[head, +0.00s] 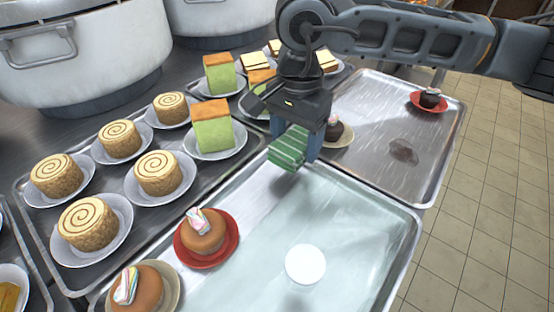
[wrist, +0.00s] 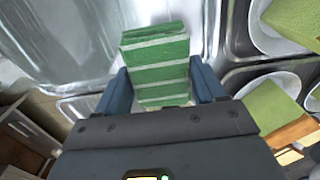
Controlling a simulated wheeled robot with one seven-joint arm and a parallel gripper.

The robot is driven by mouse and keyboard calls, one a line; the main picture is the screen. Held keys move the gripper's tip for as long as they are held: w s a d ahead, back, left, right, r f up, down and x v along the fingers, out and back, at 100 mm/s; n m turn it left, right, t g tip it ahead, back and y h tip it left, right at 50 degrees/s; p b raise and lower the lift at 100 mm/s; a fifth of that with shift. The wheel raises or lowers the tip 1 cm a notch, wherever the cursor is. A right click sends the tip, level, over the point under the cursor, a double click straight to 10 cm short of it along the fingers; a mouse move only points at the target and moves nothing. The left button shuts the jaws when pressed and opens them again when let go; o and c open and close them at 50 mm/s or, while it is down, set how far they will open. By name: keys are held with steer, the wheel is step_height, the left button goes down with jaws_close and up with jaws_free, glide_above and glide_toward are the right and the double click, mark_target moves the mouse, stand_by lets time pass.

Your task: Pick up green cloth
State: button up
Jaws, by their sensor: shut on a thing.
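The green cloth (head: 288,149) is a folded bundle with pale stripes. My gripper (head: 294,150) is shut on it, with one blue finger on each side, above the back part of the front metal tray. In the wrist view the cloth (wrist: 158,68) sits between the two blue fingers of my gripper (wrist: 160,88). Its lower end is hidden behind the gripper body there. I cannot tell whether the cloth touches the tray below.
The front tray (head: 352,205) holds a white disc (head: 305,264) and brown cakes, one on a red plate (head: 232,240). Green cakes (head: 212,127) and swirl cakes (head: 158,172) on plates stand left. A dark cake (head: 334,129) is close behind my gripper. Large pots (head: 85,55) stand behind.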

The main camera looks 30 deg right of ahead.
steer(key=d+r, duration=0.1)
steer(key=d, duration=0.1)
steer(key=d+r, duration=0.1)
steer(key=d, duration=0.1)
steer(key=d+r, duration=0.2)
steer(key=d, duration=0.1)
steer(key=shift+s+r+b, duration=0.1)
steer(key=shift+s+b, duration=0.2)
steer(key=shift+b, duration=0.05)
steer(key=o, duration=0.5)
steer(key=c, duration=0.4)
